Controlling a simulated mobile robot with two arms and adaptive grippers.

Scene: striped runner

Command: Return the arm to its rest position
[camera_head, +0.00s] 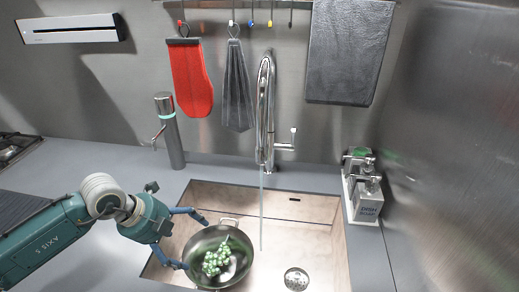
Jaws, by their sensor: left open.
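My left arm (60,235) comes in from the left over the counter. Its teal left gripper (197,242) is open at the left side of a dark pan, with one finger near the pan's upper left rim and the other by its lower left edge. I cannot tell whether the fingers touch the pan. The pan (240,264) is at the left of the sink and has a light loop handle at its far side. A green and white clump (216,260) lies in it. My right gripper is not in view.
The sink (320,240) has a drain (296,279) at right. A thin stream runs from the chrome faucet (267,105). Soap dispensers (368,195) stand right, and a steel cylinder (169,130) stands behind the gripper.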

